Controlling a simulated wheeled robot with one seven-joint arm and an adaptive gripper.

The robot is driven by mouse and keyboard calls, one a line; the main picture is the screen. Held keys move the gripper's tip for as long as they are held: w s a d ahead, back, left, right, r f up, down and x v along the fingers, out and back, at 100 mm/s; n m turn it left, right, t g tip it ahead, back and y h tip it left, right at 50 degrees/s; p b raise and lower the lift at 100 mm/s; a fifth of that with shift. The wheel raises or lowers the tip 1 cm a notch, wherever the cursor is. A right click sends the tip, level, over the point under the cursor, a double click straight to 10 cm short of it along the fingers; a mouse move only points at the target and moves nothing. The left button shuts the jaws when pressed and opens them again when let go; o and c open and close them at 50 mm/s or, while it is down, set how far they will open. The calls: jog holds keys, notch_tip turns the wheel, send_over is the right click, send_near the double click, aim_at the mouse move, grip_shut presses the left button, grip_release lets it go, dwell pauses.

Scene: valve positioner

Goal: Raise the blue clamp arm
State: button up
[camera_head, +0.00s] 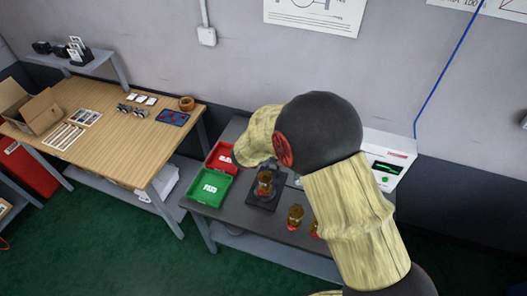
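No blue clamp arm can be made out in the head view. A dark fixture (257,203) stands on the grey bench (233,211), with a brass-coloured valve part (265,183) upright on it. The fixture is small in the picture, and my arm covers the area just above and to its right. My sleeved arm rises from the lower right, bends at a black joint and reaches left over the back of the bench. My gripper does not show, so its distance from the fixture cannot be told.
A green tray (207,187) and a red tray (219,157) sit left of the fixture. Brass parts (295,215) stand to its right. A white device with a green display (387,168) is at the bench's right. A wooden table (98,122) stands further left.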

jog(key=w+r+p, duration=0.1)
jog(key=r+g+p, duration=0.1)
jog(key=p, duration=0.1)
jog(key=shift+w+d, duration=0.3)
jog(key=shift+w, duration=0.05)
jog(key=p, duration=0.1)
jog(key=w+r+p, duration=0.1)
jog(key=p, duration=0.1)
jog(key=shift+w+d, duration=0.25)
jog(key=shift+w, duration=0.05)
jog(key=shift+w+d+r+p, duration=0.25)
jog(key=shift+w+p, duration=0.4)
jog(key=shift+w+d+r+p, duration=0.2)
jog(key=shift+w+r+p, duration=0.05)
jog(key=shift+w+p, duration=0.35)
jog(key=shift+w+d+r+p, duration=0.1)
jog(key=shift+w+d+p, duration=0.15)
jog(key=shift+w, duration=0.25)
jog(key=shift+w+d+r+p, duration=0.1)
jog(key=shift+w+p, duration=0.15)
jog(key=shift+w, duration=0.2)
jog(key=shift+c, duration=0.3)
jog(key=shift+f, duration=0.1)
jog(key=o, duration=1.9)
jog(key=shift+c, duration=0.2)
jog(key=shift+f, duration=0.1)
